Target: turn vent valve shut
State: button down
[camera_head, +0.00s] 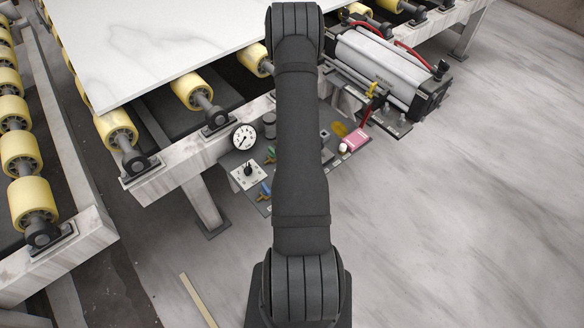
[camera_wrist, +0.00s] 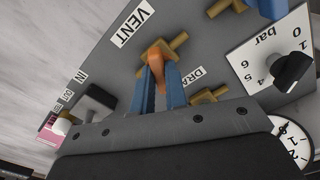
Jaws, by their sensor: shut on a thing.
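The vent valve shows in the wrist view as a brass body (camera_wrist: 177,42) with an orange handle (camera_wrist: 158,52), beside a white VENT label (camera_wrist: 133,22) on a grey panel (camera_wrist: 105,55). My gripper (camera_wrist: 161,70) has two blue fingers, one on each side of the orange handle, and is shut on it. The fingers hide the handle's lower part. In the head view my arm covers the vent valve and the gripper.
A second brass valve (camera_wrist: 209,95) by a partly hidden label sits close to the fingers. A black knob (camera_wrist: 292,70) on a bar scale and a round gauge (camera_wrist: 291,142) are at the right. A pink box (camera_head: 356,139) with a white knob stands right of my arm.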

jog(key=n, duration=0.5)
jog(key=shift+n, duration=0.4)
dwell(0.3)
jog(key=c, duration=1.4)
grip_release()
jog(key=shift+c, duration=0.2)
jog(key=shift+r, duration=0.1)
notch_tip(320, 180, up, 17)
jog(key=shift+r, duration=0.15)
notch_tip(320, 180, down, 18)
jog(key=shift+r, duration=0.25)
